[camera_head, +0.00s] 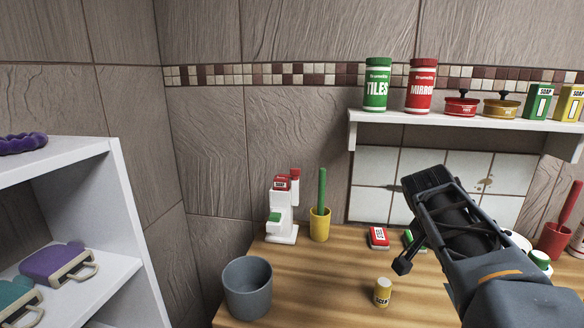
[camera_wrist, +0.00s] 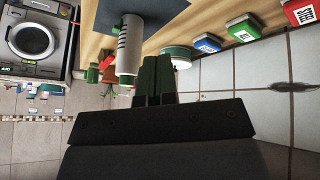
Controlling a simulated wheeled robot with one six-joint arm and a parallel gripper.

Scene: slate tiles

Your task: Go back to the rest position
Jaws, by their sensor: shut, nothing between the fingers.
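My gripper (camera_wrist: 156,72) shows in the wrist view with its two dark fingers together and nothing between them. A white cylinder (camera_wrist: 129,45) appears just left of the fingertips in that view, and a round green-topped thing (camera_wrist: 178,53) just to their right. I cannot tell whether the fingers touch either one. In the head view my dark arm reaches in from the lower right over the counter (camera_head: 335,290) and hides part of it. The fingers are not clear there.
On the counter stand a grey bin (camera_head: 247,288), a white dispenser (camera_head: 282,212), a yellow cup (camera_head: 320,224), a red box (camera_head: 378,238) and a yellow can (camera_head: 382,292). A shelf (camera_head: 450,121) with jars hangs above. A white rack (camera_head: 130,225) stands left.

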